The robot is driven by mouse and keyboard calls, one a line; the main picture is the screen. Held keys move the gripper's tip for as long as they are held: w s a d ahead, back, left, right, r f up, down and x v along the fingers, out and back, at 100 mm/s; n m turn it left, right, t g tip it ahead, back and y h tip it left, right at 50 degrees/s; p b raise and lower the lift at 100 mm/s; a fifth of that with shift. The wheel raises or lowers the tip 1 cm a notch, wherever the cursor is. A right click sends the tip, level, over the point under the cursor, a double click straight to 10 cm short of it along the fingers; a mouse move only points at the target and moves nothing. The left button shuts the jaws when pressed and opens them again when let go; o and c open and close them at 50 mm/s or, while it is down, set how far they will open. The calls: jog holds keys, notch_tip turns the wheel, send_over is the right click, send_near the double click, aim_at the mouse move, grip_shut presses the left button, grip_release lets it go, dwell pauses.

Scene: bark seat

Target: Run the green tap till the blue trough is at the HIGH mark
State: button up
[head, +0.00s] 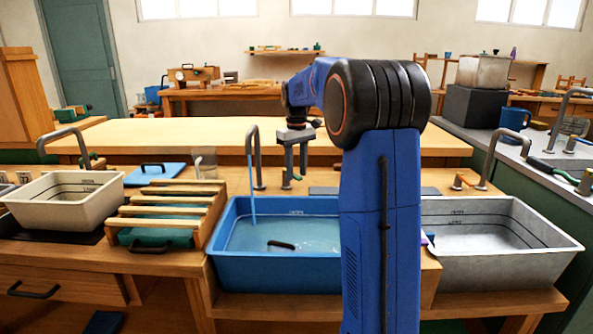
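The blue trough (268,274) stands at the front of the bench, with my arm across its right side. A thin stream of water (252,195) falls into it from a grey bent spout (254,150). Water (310,236) lies in the trough, its surface below a small marked line (295,212) on the back wall; the lettering is too small to read. A dark oblong thing (281,245) shows at the water.
A slatted wooden rack (165,212) and a cream trough (62,205) stand to the left. A grey-white trough (500,262) with its own tap (497,150) stands to the right.

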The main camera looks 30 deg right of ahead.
grip_shut()
jog(key=shift+a+m, duration=0.15)
jog(key=shift+m, duration=0.15)
jog(key=a+m, duration=0.1)
jog(key=m, duration=0.2)
jog(key=shift+w+a, duration=0.1)
jog(key=shift+a, duration=0.3)
jog(key=shift+w+a+m, duration=0.25)
jog(key=shift+a+m, duration=0.25)
jog(key=shift+m, duration=0.55)
jog(key=shift+w+a+m, duration=0.2)
jog(key=shift+a+m, duration=0.25)
jog(key=shift+m, duration=0.6)
grip_release()
